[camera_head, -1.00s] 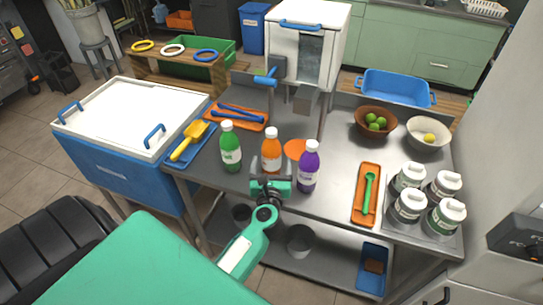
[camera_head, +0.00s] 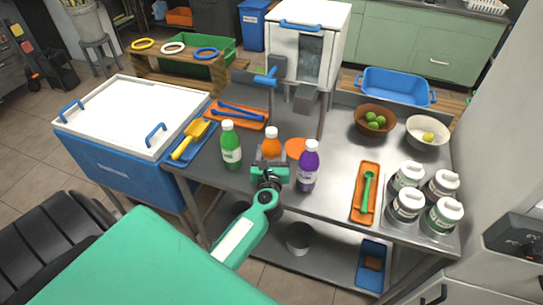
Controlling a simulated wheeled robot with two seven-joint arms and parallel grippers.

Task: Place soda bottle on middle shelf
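Three soda bottles stand upright near the front of the metal table: a green one (camera_head: 231,150), an orange one (camera_head: 271,141) and a purple one (camera_head: 308,168). My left gripper (camera_head: 270,163) is in front of the orange bottle and hides its lower part. Its fingers are apart, one to each side of the bottle. I cannot tell whether they touch it. My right gripper is out of view. A metal shelf (camera_head: 330,262) lies under the tabletop; I cannot tell whether it is the middle shelf.
A white-lidded blue cooler (camera_head: 130,120) stands left of the table. Several white-capped jars (camera_head: 406,205) and an orange tray (camera_head: 362,205) with a green spoon are at the right. A metal cup (camera_head: 299,238) and a blue tray (camera_head: 371,280) are on the lower shelf.

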